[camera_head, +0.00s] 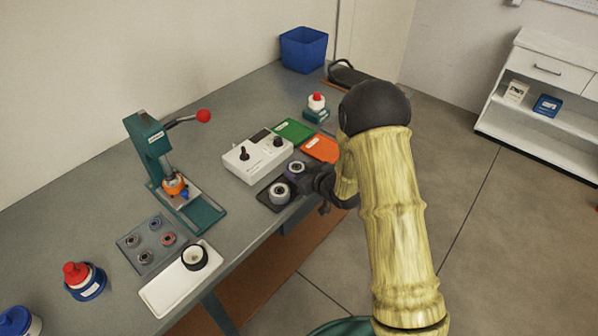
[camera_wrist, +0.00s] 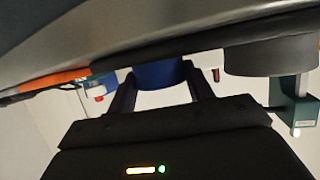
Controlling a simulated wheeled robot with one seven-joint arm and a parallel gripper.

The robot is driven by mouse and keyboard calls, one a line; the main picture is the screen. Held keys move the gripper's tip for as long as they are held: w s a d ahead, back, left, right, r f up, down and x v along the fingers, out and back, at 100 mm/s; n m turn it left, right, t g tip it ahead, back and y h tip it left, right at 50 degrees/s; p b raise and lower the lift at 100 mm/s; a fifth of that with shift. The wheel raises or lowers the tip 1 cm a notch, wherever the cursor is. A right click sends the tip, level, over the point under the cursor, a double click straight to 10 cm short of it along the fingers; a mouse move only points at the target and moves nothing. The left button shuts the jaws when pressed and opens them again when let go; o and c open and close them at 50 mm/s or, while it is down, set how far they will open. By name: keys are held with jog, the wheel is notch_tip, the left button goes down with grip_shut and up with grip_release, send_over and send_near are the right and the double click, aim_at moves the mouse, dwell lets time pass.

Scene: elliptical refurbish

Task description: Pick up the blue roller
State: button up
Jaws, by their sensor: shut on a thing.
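The blue roller (camera_head: 295,168) is a short cylinder with a grey centre, at the back end of a small black tray (camera_head: 268,201) near the table's front edge. My gripper (camera_head: 303,178) reaches it from the right and is shut on it. In the wrist view the blue roller (camera_wrist: 158,75) sits between the two fingers of my gripper (camera_wrist: 161,90). The finger contact is partly hidden in the head view. I cannot tell whether the roller is clear of the tray.
A grey roller (camera_head: 280,192) stands close beside on the black tray. A white control box (camera_head: 256,157) is behind, with green (camera_head: 293,132) and orange (camera_head: 320,148) plates nearby. A green press (camera_head: 170,175) stands left. A grey tray (camera_head: 152,243) holds several small parts.

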aim_at(300, 170)
notch_tip(300, 170, up, 10)
jog(key=shift+f, duration=0.25)
jog(key=shift+f, duration=0.1)
dwell(0.6)
